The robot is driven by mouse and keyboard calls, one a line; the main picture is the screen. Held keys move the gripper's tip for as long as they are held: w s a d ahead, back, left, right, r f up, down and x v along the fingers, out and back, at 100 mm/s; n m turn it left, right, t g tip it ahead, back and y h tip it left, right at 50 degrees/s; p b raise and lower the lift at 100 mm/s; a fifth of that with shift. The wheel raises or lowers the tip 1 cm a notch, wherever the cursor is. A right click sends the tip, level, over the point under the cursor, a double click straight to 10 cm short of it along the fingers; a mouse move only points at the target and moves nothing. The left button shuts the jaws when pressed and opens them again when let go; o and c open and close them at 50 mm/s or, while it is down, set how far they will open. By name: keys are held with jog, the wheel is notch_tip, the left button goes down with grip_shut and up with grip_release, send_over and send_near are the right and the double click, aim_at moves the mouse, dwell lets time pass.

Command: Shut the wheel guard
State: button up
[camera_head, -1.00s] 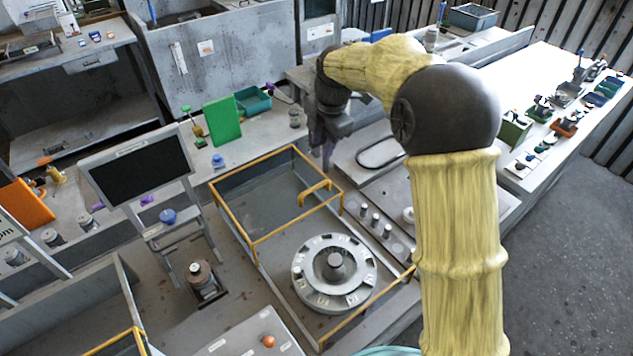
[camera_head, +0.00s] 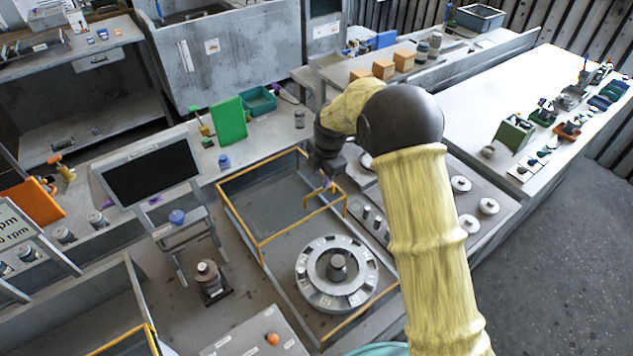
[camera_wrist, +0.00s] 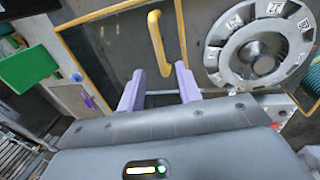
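The wheel guard (camera_head: 262,243) is a clear box with a yellow frame. It stands over the back of the machine bed, leaving the round grey wheel (camera_head: 337,272) at the front uncovered. Its yellow handle (camera_head: 316,193) is on the right side of the frame. My gripper (camera_head: 327,181) is pointed down close to the handle, partly hidden by my arm. In the wrist view my gripper (camera_wrist: 160,84) shows two purple fingers spread apart with nothing between them. The handle (camera_wrist: 157,42) lies just beyond the fingertips, apart from them.
A black screen (camera_head: 153,173) on a stand is left of the guard. A green board (camera_head: 229,122) and a teal bin (camera_head: 258,101) are behind it. Small round parts (camera_head: 461,184) sit on the right deck. A front panel has an orange knob (camera_head: 272,339).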

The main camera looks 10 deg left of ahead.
aim_at(318, 190)
jog(key=f, duration=0.2)
jog(key=f+p, duration=0.1)
jog(key=f, duration=0.1)
jog(key=a+f, duration=0.1)
jog(key=f, duration=0.1)
jog(key=shift+w+p, duration=0.4)
